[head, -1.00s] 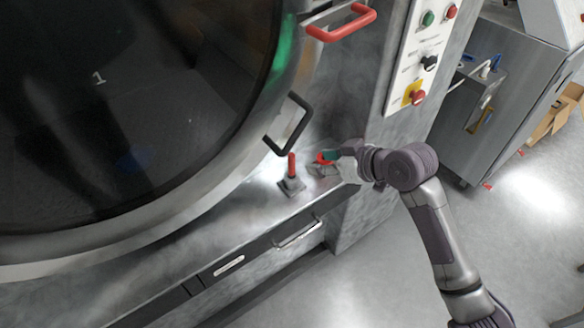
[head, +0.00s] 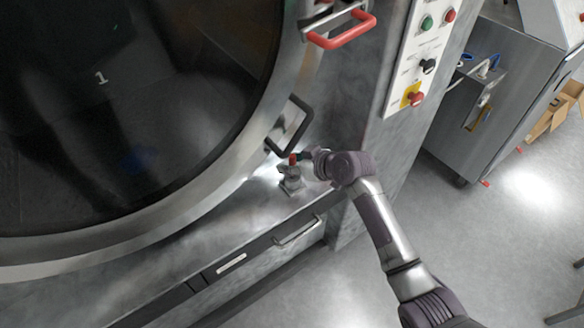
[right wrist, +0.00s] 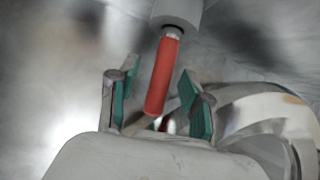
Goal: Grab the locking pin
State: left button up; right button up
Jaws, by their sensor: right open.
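The locking pin has a red cylindrical handle. In the head view the locking pin (head: 293,159) stands on a small grey block below the washer door's black handle. In the right wrist view the red pin (right wrist: 164,76) is tilted, with its grey collar at the top. It lies between the two green-padded fingers of my right gripper (right wrist: 160,98), with gaps on both sides. My right gripper (head: 303,157) is open at the pin in the head view, and its fingers are partly hidden by the wrist. My left gripper is not in view.
The large round washer door (head: 110,100) fills the left. A black handle (head: 289,125) is just above the pin, and a red handle (head: 342,32) is higher up. A button panel (head: 421,50) is at the right. The ledge (head: 225,215) left of the pin is clear.

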grip_shut()
jog(key=shift+r, duration=0.1)
dwell(0.4)
